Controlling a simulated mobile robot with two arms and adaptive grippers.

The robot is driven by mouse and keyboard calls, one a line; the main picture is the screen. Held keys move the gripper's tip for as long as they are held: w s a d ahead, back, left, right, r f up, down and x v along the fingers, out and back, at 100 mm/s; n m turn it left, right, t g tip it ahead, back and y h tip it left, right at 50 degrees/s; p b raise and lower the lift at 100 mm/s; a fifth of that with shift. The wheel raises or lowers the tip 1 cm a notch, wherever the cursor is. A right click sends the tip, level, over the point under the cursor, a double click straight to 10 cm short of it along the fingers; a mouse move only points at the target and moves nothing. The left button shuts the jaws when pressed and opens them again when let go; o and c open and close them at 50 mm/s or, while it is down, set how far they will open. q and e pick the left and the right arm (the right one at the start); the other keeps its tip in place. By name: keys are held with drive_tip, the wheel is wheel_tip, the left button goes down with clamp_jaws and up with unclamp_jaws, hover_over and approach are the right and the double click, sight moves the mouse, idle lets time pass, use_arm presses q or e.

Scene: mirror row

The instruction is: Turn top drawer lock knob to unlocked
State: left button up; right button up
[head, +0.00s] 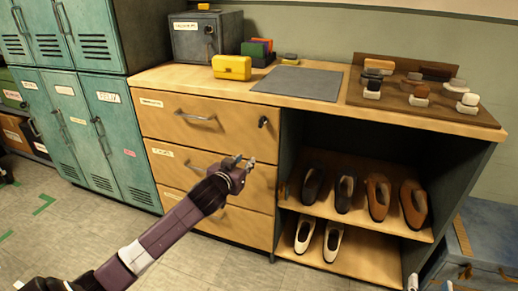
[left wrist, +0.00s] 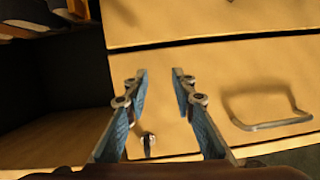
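The top drawer (head: 200,117) is shut, in the pale wooden cabinet. Its lock knob (head: 263,122), small and dark, sits near the drawer's upper right corner; which way it is turned is too small to tell. My left gripper (head: 245,162) is in front of the drawers, below the knob in the head view, open and empty. The left wrist view looks upside down and shows the knob (left wrist: 149,141) near the left finger, with the drawer handle (left wrist: 272,122) to the right. Two tips of my right gripper (head: 430,284) show apart at the bottom edge.
Right of the drawers is an open shelf (head: 360,255) with several shoes. The counter holds a yellow box (head: 232,67), a grey mat (head: 298,83) and a brush tray (head: 425,112). Teal lockers (head: 75,120) stand left. A blue crate (head: 490,240) stands at the right.

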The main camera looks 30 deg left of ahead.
sight(259, 121)
use_arm(q)
drive_tip(key=s+d+r+t+b, duration=0.1)
drive_tip(key=d+r+t+b, duration=0.1)
drive_tip(key=r, duration=0.4)
drive_tip(key=s+d+r+t+b, duration=0.1)
drive_tip(key=s+d+r+b, duration=0.15)
drive_tip(key=r, duration=0.45)
drive_tip(key=b+x, duration=0.1)
drive_tip(key=x, duration=0.6)
drive_tip(key=shift+r, duration=0.1)
drive_tip(key=shift+x, duration=0.8)
use_arm(e)
drive_tip(key=s+d+r+t+y, duration=0.1)
drive_tip(key=s+r+t, duration=0.3)
drive_tip(key=r, duration=0.5)
drive_tip(key=s+d+r+t+y, duration=0.1)
drive_tip(key=s+r+t, duration=0.2)
drive_tip(key=s+r, duration=0.3)
drive_tip(key=shift+s+r+t+y, duration=0.3)
drive_tip(key=shift+s+r+t, duration=0.1)
drive_tip(key=shift+r, duration=1.35)
use_arm(q)
drive_tip(key=shift+d, duration=0.1)
clamp_jaws()
